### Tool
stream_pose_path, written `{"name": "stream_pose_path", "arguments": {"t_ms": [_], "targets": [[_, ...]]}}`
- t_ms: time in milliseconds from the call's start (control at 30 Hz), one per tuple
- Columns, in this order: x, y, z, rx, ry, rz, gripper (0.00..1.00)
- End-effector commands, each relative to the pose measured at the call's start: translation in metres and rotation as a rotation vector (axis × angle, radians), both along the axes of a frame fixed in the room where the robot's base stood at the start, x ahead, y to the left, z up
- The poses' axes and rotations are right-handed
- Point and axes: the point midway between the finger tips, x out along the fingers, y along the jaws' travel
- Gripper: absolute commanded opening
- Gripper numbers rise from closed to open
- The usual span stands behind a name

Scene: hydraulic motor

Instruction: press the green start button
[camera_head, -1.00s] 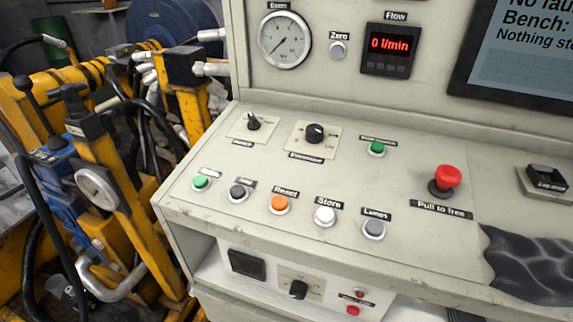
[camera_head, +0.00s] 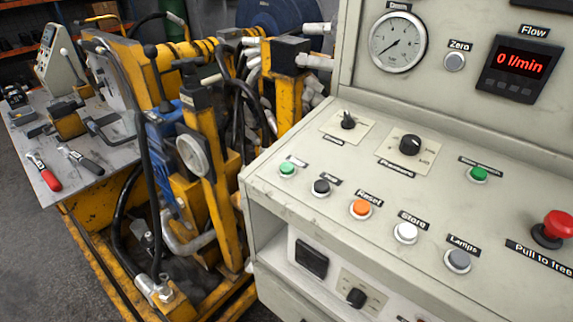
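A control panel (camera_head: 300,215) fills the right side of the head view. A green button (camera_head: 287,170) is at the left end of the front row, with a small label above it too blurred to read for certain. A second green button (camera_head: 478,174) sits farther back on the right; its label is also unclear. In the front row follow a dark button (camera_head: 320,188), an orange Reset button (camera_head: 360,209), a white Store button (camera_head: 405,232) and a grey Lamps button (camera_head: 457,261). My gripper is not in view.
A red mushroom button (camera_head: 557,225) marked "Pull to free" is at the right edge. Two rotary knobs, one being the pressure knob (camera_head: 410,144), stand behind the front row. The flow display (camera_head: 520,63) reads 0 l/min. A yellow machine frame with hoses (camera_head: 205,170) stands left of the panel.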

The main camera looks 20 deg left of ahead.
Motion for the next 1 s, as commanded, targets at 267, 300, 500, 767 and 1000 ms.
{"name": "stream_pose_path", "arguments": {"t_ms": [267,300,500,767,1000], "targets": [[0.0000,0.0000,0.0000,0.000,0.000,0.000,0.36],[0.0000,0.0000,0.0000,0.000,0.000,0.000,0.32],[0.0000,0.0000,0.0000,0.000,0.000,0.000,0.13],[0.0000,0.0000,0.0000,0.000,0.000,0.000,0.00],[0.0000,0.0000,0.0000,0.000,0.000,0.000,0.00]]}}
